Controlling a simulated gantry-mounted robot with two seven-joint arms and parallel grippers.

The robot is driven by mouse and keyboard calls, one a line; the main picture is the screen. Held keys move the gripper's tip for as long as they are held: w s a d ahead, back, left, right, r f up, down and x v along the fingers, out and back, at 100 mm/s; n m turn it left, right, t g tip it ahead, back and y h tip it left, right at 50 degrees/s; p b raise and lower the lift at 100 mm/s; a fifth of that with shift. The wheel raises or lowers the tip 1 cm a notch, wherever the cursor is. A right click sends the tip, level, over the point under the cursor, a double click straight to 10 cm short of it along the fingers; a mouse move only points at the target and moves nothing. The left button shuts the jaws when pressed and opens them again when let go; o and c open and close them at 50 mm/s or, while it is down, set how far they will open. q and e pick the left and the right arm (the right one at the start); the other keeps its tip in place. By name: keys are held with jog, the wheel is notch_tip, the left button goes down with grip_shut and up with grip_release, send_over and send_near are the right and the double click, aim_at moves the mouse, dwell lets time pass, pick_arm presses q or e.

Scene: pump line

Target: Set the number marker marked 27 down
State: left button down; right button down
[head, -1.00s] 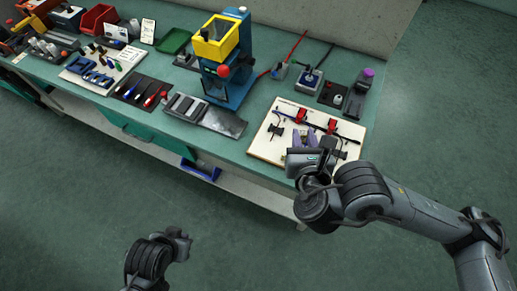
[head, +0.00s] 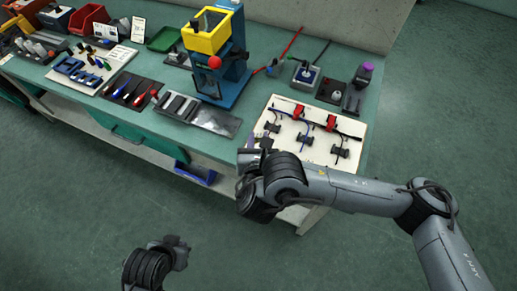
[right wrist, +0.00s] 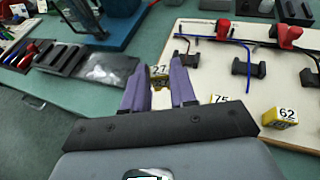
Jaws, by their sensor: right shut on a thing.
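The number marker marked 27 (right wrist: 159,71) is a small yellow block with a white top face. My right gripper (right wrist: 160,88) has purple fingers and is shut on it in the right wrist view. The marker is at the left edge of the pale board (right wrist: 215,65); I cannot tell if it touches anything below. In the head view the right gripper (head: 250,145) is at the bench's front edge, left of the board, and the marker cannot be made out. My left gripper (head: 176,243) is low in the head view, away from the bench; its fingers cannot be made out.
Markers 75 (right wrist: 219,101) and 62 (right wrist: 283,117) stand along the board's near side. Black holders (right wrist: 248,68), cables and red clamps (right wrist: 286,34) are on the board. A grey tray (head: 216,118) and a blue press (head: 231,72) stand to the left.

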jog(key=shift+f+b, duration=1.3)
jog(key=shift+f, duration=0.7)
jog(key=shift+f, duration=0.2)
jog(key=c, duration=0.9)
grip_release()
jog(key=shift+r, duration=0.1)
